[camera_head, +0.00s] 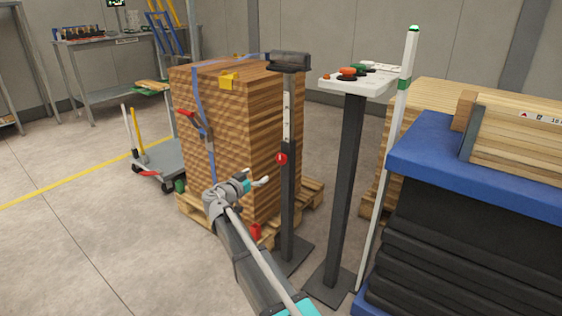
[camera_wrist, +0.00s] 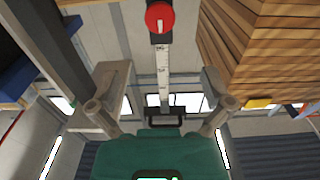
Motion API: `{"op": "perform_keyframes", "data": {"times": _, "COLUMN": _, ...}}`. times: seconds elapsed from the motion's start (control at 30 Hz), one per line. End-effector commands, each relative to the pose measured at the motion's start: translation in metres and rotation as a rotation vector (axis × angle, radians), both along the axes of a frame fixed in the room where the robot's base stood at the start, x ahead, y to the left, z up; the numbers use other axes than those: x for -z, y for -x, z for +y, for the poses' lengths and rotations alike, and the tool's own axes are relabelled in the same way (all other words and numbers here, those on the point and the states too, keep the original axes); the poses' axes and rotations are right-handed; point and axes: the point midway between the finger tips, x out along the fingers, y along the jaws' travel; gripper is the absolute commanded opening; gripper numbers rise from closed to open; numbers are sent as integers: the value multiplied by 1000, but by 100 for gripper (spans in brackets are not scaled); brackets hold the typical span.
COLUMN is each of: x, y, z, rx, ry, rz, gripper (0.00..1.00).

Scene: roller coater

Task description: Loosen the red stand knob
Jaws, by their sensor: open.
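The red stand knob (camera_head: 281,158) is on the dark upright post of a stand (camera_head: 288,190), just below a pale scale strip. A dark bar-shaped head (camera_head: 289,61) tops this stand. My gripper (camera_head: 254,180) is open and empty, to the left of the knob and slightly lower in the head view. In the wrist view the red knob (camera_wrist: 159,17) shows round near the top edge. My open fingers (camera_wrist: 164,80) are below it in that picture, apart from it, with the scale strip (camera_wrist: 163,75) showing between them.
A strapped stack of wood (camera_head: 225,130) on a pallet stands close behind the stand. To its right are a dark pedestal (camera_head: 345,190) with a white top, a white pole (camera_head: 392,170) and a blue-topped dark stack (camera_head: 440,235). Open floor (camera_head: 90,240) lies at left.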

Motion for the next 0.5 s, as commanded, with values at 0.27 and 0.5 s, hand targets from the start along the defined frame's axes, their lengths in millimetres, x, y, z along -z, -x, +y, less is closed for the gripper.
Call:
{"op": "perform_keyframes", "data": {"times": 0.27, "x": 0, "y": -7, "z": -5, "rx": 1, "ry": 0, "rz": 1, "gripper": 100}}
{"op": "perform_keyframes", "data": {"times": 0.5, "x": 0, "y": -27, "z": -19, "rx": 2, "ry": 0, "rz": 1, "gripper": 100}}
